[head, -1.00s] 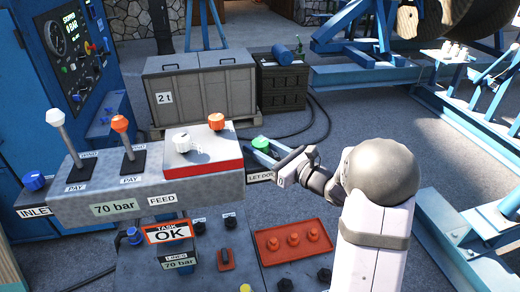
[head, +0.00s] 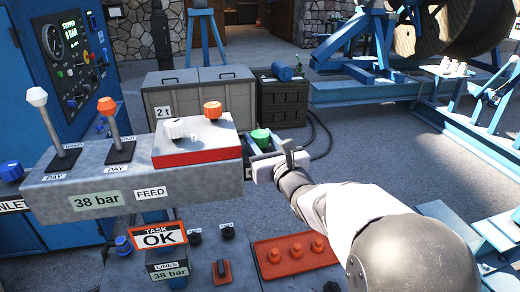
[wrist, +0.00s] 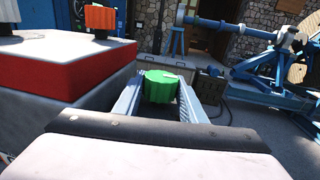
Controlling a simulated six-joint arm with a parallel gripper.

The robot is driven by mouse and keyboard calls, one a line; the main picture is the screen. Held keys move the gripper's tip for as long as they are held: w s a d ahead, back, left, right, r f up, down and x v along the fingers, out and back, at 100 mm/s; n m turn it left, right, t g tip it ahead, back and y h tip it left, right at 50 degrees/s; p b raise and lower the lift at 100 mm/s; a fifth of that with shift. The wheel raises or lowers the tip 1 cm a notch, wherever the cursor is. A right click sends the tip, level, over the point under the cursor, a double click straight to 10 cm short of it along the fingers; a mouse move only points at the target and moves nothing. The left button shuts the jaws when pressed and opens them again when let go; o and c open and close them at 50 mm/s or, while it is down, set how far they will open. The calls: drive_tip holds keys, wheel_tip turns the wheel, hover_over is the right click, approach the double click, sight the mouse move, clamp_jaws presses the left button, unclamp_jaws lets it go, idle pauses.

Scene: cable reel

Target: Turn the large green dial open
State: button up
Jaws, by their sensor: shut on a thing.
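The large green dial (head: 260,138) sits at the right end of the console, beside the red-edged box. In the wrist view the dial (wrist: 160,86) is between the two fingers, with its ridged side and flat top showing. My gripper (head: 260,144) reaches it from the front right, and its jaws are shut on the dial. The wrist view shows one finger of my gripper (wrist: 161,92) along each side of it. The gripper body hides the dial's base and the label near it.
The red-edged box (head: 195,145) with a white knob (head: 180,129) and an orange knob (head: 212,110) stands close on the left. Two levers rise further left. The feed display (head: 97,200) reads 38 bar. A red tray (head: 296,256) with orange knobs lies below my arm.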

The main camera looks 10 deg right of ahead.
sight(264, 144)
idle(0.5)
drive_tip(key=o, duration=0.8)
drive_tip(key=shift+s+d+b, duration=0.25)
drive_tip(key=shift+s+b, duration=0.35)
drive_tip(key=shift+s, duration=1.25)
drive_tip(key=shift+s+d+b, duration=0.2)
drive_tip(key=shift+s+b, duration=0.4)
drive_tip(key=shift+s, duration=1.2)
